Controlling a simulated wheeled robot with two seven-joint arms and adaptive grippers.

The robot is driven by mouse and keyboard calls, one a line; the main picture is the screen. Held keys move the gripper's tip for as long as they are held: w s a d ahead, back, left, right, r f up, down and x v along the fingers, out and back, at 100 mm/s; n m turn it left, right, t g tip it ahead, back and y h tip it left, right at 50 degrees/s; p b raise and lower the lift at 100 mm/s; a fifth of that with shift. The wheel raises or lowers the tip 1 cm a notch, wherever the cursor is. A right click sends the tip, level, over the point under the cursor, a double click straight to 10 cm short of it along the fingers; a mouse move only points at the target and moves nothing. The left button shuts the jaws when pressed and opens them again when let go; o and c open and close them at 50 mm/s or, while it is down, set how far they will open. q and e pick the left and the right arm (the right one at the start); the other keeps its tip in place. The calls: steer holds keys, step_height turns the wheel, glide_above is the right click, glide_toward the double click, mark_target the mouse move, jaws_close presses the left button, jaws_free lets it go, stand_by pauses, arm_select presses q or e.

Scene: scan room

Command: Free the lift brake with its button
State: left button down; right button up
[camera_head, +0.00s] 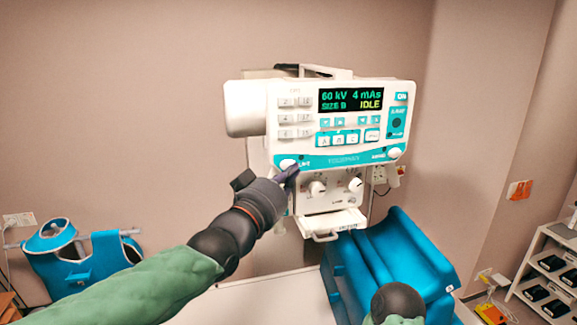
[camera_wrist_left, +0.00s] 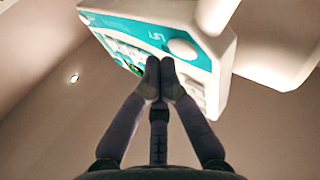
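The white X-ray unit (camera_head: 350,138) with a teal-trimmed panel stands in the middle of the head view. Its screen (camera_head: 351,100) reads 60 kV, 4 mAs, SIZE B, IDLE. A round white button (camera_head: 288,163) with a partly hidden label sits at the panel's lower left; in the left wrist view the white button (camera_wrist_left: 183,49) is just beyond the fingertips. My left gripper (camera_head: 291,172) has its fingertips together and empty, close below this button. I cannot tell whether they touch it. Only a dark rounded part of my right arm (camera_head: 397,302) shows at the bottom; its gripper is out of view.
A second white button (camera_head: 394,153) is at the panel's lower right. A handle (camera_head: 326,237) juts out below the unit. A blue curved piece (camera_head: 405,262) stands beneath it. A blue vest (camera_head: 80,262) hangs at left, and a shelf (camera_head: 545,285) stands at right.

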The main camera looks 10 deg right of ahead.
arm_select(q)
steer(key=shift+w, duration=0.35)
steer(key=shift+w, duration=0.35)
stand_by(0.6)
stand_by(0.4)
steer(key=shift+s+f+b, duration=0.1)
steer(key=shift+s+b, duration=0.3)
steer(key=shift+b, duration=0.1)
steer(key=shift+s+b, duration=0.35)
steer(key=shift+s, duration=0.05)
steer(key=s+b, duration=0.2)
steer(key=s, duration=0.3)
steer(key=shift+d+b, duration=0.1)
steer(key=shift+b, duration=0.25)
